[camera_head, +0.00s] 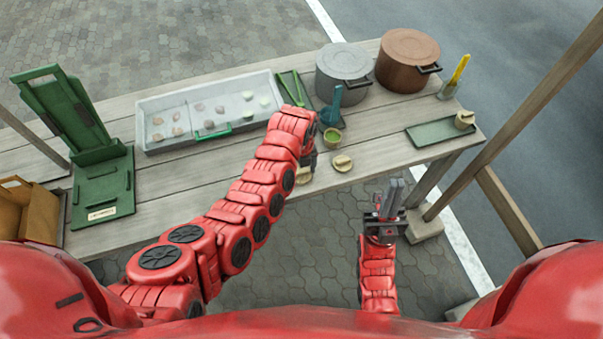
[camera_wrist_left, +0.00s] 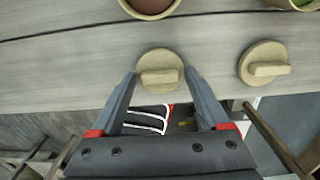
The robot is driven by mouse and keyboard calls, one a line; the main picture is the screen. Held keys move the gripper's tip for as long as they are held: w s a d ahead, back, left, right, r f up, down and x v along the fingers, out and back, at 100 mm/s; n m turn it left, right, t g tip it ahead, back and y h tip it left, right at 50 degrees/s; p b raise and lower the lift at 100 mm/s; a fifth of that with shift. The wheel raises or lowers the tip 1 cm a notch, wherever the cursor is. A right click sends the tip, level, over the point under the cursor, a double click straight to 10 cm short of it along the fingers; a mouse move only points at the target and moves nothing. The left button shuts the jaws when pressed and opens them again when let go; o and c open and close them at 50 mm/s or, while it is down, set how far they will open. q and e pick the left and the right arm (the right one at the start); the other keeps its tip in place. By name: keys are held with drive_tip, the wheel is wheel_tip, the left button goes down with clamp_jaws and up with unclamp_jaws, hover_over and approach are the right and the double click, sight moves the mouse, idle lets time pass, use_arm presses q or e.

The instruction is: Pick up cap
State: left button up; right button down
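My left gripper (camera_wrist_left: 160,82) is open, its two grey fingers apart. In the left wrist view, a round beige clay cap (camera_wrist_left: 160,63) with a raised bar handle appears between the fingertips, lying near the table edge. I cannot tell how high the fingers are above it. In the head view this cap (camera_head: 304,176) is partly hidden by my left arm. A second similar cap (camera_wrist_left: 263,62) lies to its right; it also shows in the head view (camera_head: 342,163). My right gripper (camera_head: 393,197) is off the table's front edge, with nothing visibly held; its finger gap is unclear.
A small bowl with green contents (camera_head: 332,138) and a brown bowl (camera_wrist_left: 150,5) stand behind the caps. A white tray (camera_head: 178,147), grey pot (camera_head: 343,72), brown pot (camera_head: 407,60) and green tray (camera_head: 437,132) stand on the wooden table. A green stand (camera_head: 98,190) is at left.

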use_arm(q)
drive_tip(key=c, duration=1)
drive_tip(key=shift+o, duration=0.2)
drive_tip(key=shift+r, duration=0.15)
